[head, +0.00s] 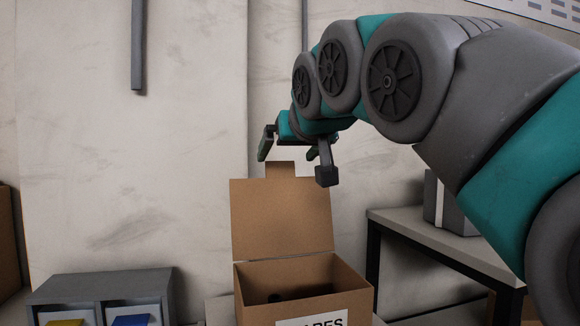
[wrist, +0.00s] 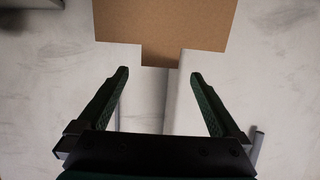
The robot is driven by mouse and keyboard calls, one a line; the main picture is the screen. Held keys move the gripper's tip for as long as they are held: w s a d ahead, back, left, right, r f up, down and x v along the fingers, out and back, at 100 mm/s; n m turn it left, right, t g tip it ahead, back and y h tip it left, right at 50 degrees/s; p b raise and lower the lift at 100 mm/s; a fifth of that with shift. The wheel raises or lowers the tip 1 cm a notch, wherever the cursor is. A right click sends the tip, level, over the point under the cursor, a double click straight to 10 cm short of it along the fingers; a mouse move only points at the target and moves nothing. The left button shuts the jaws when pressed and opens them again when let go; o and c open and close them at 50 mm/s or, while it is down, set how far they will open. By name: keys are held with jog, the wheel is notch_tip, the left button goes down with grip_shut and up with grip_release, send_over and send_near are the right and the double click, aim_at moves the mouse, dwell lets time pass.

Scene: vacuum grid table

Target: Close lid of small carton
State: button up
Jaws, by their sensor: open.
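The small carton (head: 303,285) is a brown cardboard box with a white label on its front, low in the middle of the head view. Its lid (head: 280,217) stands up at the back edge, open, with a small tab (head: 280,169) at its top. Something dark lies inside, too shaded to name. My gripper (head: 287,152) is open and empty, close to the lid's tab in the head view. In the wrist view the lid (wrist: 170,22) fills the top, its tab (wrist: 161,55) pointing between the spread fingers of my gripper (wrist: 158,75). Contact is not visible.
A grey organiser (head: 100,287) with blue and yellow items stands at the lower left. A side table (head: 440,238) with a grey box (head: 449,207) on it is at the right. A wall (head: 130,150) is behind the carton. The space left of my gripper is clear.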

aim_at(280, 165)
jog(key=x, duration=0.7)
jog(key=shift+p, duration=0.35)
grip_shut()
dwell(0.4)
